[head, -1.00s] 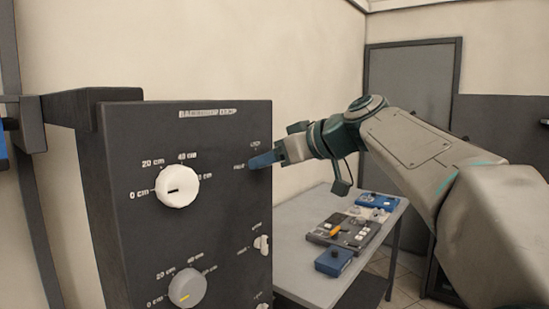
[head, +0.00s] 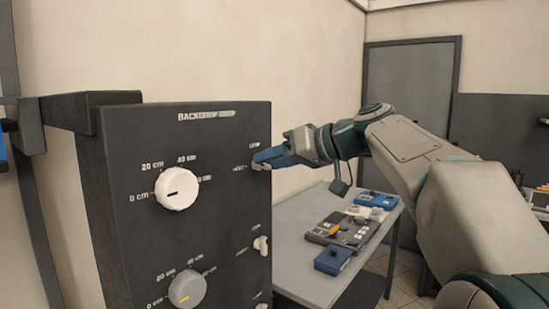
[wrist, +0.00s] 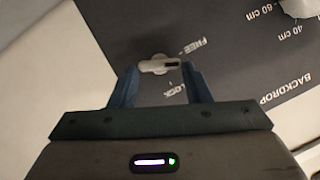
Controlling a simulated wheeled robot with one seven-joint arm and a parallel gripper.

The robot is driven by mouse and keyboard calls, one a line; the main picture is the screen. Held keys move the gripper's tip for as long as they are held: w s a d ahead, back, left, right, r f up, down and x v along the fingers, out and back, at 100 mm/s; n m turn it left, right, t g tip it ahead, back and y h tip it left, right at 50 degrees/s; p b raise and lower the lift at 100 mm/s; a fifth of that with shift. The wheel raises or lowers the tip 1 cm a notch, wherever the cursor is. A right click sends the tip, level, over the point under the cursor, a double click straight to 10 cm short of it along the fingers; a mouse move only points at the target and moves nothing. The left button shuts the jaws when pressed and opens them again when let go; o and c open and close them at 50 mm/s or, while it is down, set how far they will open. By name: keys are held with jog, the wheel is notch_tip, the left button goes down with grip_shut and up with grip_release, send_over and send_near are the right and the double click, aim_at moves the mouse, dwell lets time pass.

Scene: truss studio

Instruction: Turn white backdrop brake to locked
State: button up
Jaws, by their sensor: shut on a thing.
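The white backdrop brake is a small white lever (wrist: 158,65) on the dark panel, with a dark mark at its right end in the wrist view. The mark lies between the printed FREE and LOCK labels; I cannot tell that it lines up with either. My gripper (wrist: 161,75) has its two blue fingers on either side of the lever, shut on it. In the head view my gripper (head: 262,161) is at the upper right edge of the panel, and the fingers largely cover the lever there.
The dark panel (head: 222,230) carries a white knob (head: 177,188), a grey knob (head: 187,290) and a lower white lever (head: 261,244). A grey table (head: 300,274) with control boxes stands behind, below my arm.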

jog(key=shift+w+d+f+m+g+y+b, duration=0.2)
jog(key=shift+m+y, duration=0.7)
jog(key=shift+m, duration=0.8)
jog(key=shift+w+d+f+m+g+y, duration=0.1)
jog(key=shift+f+m+g+y, duration=0.2)
jog(key=shift+m+y, duration=1)
jog(key=shift+w+d+f+m+g+y+b, duration=0.1)
jog(key=shift+f+m+g+y, duration=0.3)
jog(key=shift+m, duration=1.7)
jog(key=shift+a+r, duration=0.1)
jog(key=shift+r, duration=0.05)
jog(key=o, duration=1)
jog(key=b+v, duration=0.2)
jog(key=v, duration=1.2)
